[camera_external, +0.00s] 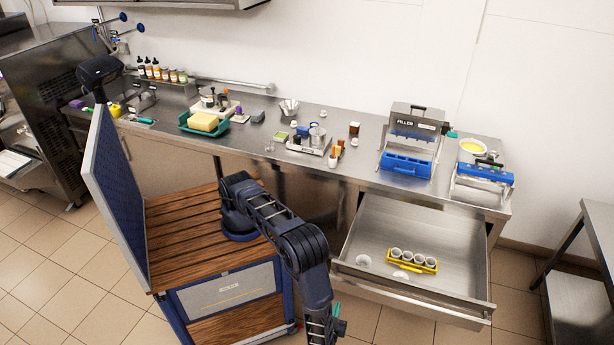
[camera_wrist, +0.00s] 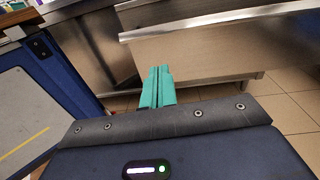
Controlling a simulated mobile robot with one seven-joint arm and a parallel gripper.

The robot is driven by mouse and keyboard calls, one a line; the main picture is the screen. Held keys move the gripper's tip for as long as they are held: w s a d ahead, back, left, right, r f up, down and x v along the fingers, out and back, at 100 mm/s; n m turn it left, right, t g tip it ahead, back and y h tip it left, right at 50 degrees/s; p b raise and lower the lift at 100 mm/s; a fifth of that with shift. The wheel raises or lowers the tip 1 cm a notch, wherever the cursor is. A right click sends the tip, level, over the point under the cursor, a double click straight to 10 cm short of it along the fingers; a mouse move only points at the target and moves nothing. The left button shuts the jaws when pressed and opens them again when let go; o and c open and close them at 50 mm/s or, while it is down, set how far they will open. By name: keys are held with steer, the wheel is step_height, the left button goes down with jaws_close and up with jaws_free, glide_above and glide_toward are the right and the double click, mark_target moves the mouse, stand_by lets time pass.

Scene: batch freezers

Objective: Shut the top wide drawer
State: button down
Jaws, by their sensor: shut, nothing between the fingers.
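The top wide drawer (camera_external: 408,250) is a steel drawer under the right part of the counter, pulled well out in the external view. Inside it are a yellow rack (camera_external: 412,263) with several white cups and a few loose white cups. My gripper (camera_external: 337,309) is low at the left of the drawer's front, its green fingertips partly hidden by my arm. In the wrist view my gripper (camera_wrist: 157,86) shows two green fingers closed together and empty. The drawer's steel front (camera_wrist: 215,50) is ahead and to the right, apart from the fingers as far as I can tell.
The steel counter (camera_external: 370,165) holds a blue filler device (camera_external: 407,164), a green tray (camera_external: 203,124) and small items. My wooden-topped base stands left of the drawer. A steel side table (camera_external: 590,235) is at the right. Tiled floor in front of the drawer is clear.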

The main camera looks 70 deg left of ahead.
step_height(320, 180, down, 2)
steer(key=s+m+t, duration=0.1)
glide_toward(344, 286)
steer(key=w+a+r, duration=0.4)
steer(key=w+r, duration=0.1)
steer(key=shift+a, duration=0.3)
stand_by(0.3)
steer(key=x, duration=3.1)
steer(key=f+x, duration=0.1)
steer(key=x, duration=1.5)
steer(key=shift+w+d, duration=0.1)
steer(key=shift+w, duration=0.05)
steer(key=shift+w+a+r, duration=0.15)
steer(key=shift+w+a, duration=0.25)
steer(key=shift+a, duration=0.1)
steer(key=v, duration=1.5)
steer(key=shift+w, duration=0.1)
